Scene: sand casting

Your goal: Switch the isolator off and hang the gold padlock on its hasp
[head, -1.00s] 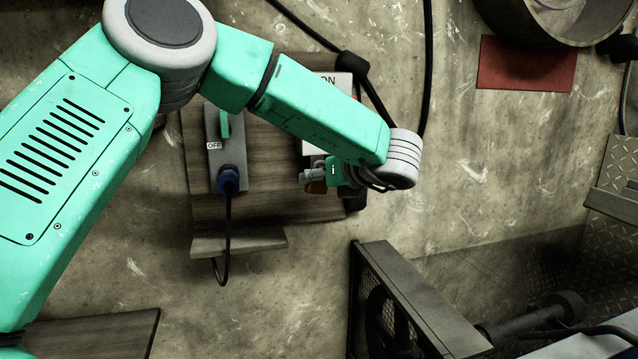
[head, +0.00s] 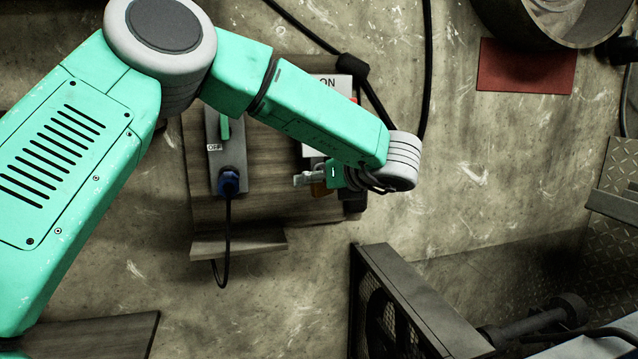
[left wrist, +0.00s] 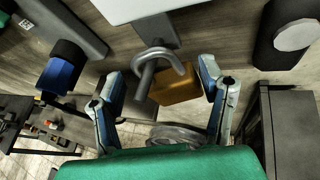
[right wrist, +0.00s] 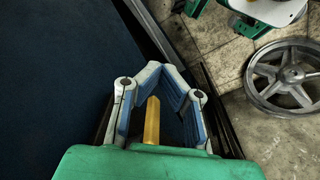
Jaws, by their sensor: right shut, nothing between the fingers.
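The gold padlock (left wrist: 175,86) is at the hasp (left wrist: 158,30) under the white isolator box (left wrist: 150,8); its grey shackle curves around the hasp's lower end. Whether it is closed is unclear. My left gripper (left wrist: 158,74) is open, one finger on each side of the padlock, apart from it. In the head view my left gripper (head: 308,178) is in front of the padlock (head: 319,190), mostly hiding it. My left forearm covers much of the isolator box (head: 328,82), marked "ON"; its handle position is hidden. My right gripper (right wrist: 172,72) is shut and empty, outside the head view.
A grey switched socket (head: 213,170) with an "OFF" label and blue plug (head: 229,181) is left of the isolator on the wooden board (head: 260,205). A small ledge (head: 238,243) juts below. A yellow bar (right wrist: 152,122) shows behind my right fingers, and a handwheel (right wrist: 285,78) lies to the right.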

